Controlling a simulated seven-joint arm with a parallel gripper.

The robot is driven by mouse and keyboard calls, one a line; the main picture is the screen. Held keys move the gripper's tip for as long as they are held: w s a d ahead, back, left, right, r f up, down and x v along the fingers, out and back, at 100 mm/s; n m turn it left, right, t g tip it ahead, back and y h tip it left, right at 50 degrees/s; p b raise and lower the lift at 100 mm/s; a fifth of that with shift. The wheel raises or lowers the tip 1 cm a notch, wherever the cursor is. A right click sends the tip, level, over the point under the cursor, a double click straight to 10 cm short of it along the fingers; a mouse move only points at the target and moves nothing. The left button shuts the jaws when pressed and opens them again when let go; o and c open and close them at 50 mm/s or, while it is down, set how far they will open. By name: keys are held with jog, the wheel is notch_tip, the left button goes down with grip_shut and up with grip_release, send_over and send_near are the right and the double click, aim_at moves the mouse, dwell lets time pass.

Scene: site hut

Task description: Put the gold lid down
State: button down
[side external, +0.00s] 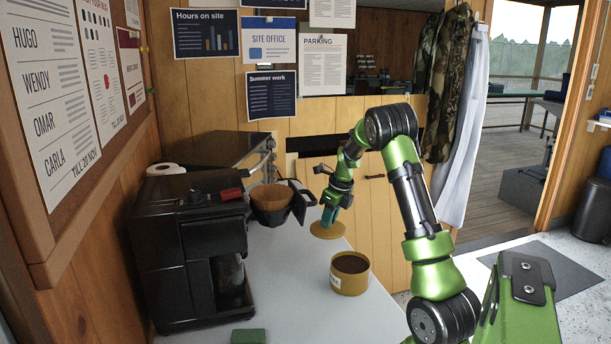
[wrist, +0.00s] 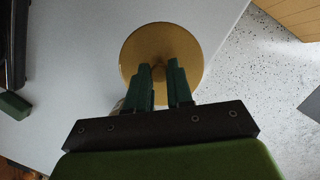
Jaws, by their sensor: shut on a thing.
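The gold lid (side external: 327,230) is a flat round disc with a small knob, at the far right part of the white counter. My gripper (side external: 328,215) is above it, fingers pointing down, shut on the knob. In the wrist view the lid (wrist: 140,48) lies beyond my gripper's fingertips (wrist: 161,72), which close around its knob. I cannot tell whether the lid touches the counter or hangs just above it. An open gold tin (side external: 350,281) with dark contents and a pale label stands upright nearer the camera.
The white counter (side external: 290,285) has bare room around the tin. A black coffee machine (side external: 188,245) stands at left, with a brown filter cone (side external: 271,198) behind it. A green block (side external: 248,336) lies at the near edge. The counter's right edge is close to the lid.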

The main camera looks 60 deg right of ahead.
aim_at(339, 231)
notch_tip(339, 231, down, 8)
jog(key=shift+r, duration=0.1)
dwell(0.4)
jog(key=c, duration=1)
grip_release()
jog(key=v, duration=1.2)
